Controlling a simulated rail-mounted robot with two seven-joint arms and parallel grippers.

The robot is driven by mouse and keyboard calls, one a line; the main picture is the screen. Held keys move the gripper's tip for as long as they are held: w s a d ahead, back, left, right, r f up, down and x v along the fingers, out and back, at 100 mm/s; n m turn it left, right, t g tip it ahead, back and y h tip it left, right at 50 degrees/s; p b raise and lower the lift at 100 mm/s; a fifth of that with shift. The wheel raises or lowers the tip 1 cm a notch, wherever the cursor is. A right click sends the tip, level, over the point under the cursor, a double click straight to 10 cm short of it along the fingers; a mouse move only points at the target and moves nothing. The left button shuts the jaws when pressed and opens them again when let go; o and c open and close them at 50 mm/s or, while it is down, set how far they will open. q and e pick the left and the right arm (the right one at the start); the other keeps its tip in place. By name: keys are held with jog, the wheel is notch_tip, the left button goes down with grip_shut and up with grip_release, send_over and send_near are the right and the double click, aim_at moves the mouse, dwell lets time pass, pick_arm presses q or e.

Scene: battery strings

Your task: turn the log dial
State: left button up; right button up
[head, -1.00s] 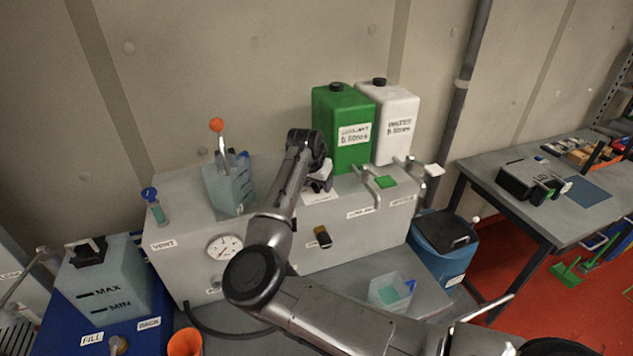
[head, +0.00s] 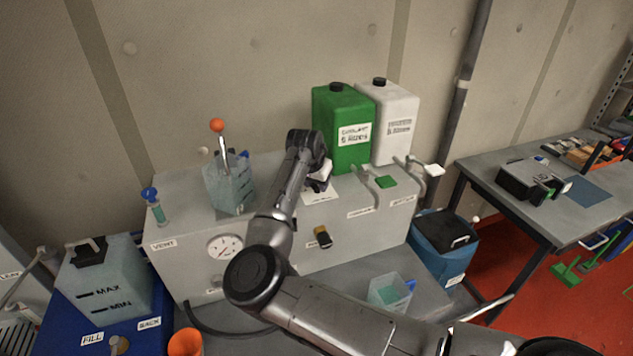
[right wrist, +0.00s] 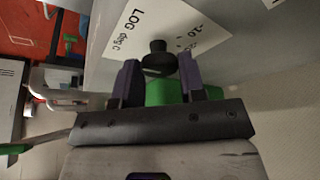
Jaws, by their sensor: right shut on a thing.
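The log dial (right wrist: 158,58) is a black knob on a white scale card (right wrist: 127,30) marked "LOG deg C", with numbers along its edge, in the right wrist view. My right gripper (right wrist: 160,78) has its two dark fingers on either side of the knob and is shut on it. In the head view my right gripper (head: 319,179) is at the top of the grey cabinet, just in front of the green canister. There the card (head: 320,194) shows partly below it, and the knob is hidden. My left gripper is not in view.
The grey cabinet (head: 370,232) carries the green canister (head: 342,130), a white canister (head: 393,125), two taps, a round gauge (head: 225,246) and a clear jug (head: 228,190). A small clear tub (head: 388,293) stands in front. A blue bin (head: 440,250) is at the right.

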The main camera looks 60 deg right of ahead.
jog(key=m+p, duration=0.1)
jog(key=m+g+p, duration=0.1)
jog(key=m+p, duration=0.1)
jog(key=shift+r, duration=0.25)
jog(key=shift+m+g+p, duration=0.4)
jog(key=shift+m+p, duration=0.4)
jog(key=shift+m, duration=0.1)
jog(key=shift+w+f+m+g+y+p, duration=0.1)
jog(key=shift+m+g+y+p, duration=0.25)
jog(key=shift+m, duration=0.55)
jog(key=m+g, duration=0.1)
jog(key=m, duration=0.2)
jog(key=shift+d+f+m+y, duration=0.1)
jog(key=shift+m+y, duration=0.2)
jog(key=shift+y, duration=0.05)
jog(key=m+g+y+b, duration=0.1)
jog(key=m, duration=0.3)
jog(key=shift+w, duration=0.1)
jog(key=shift+m+y, duration=0.4)
jog(key=shift+m, duration=0.3)
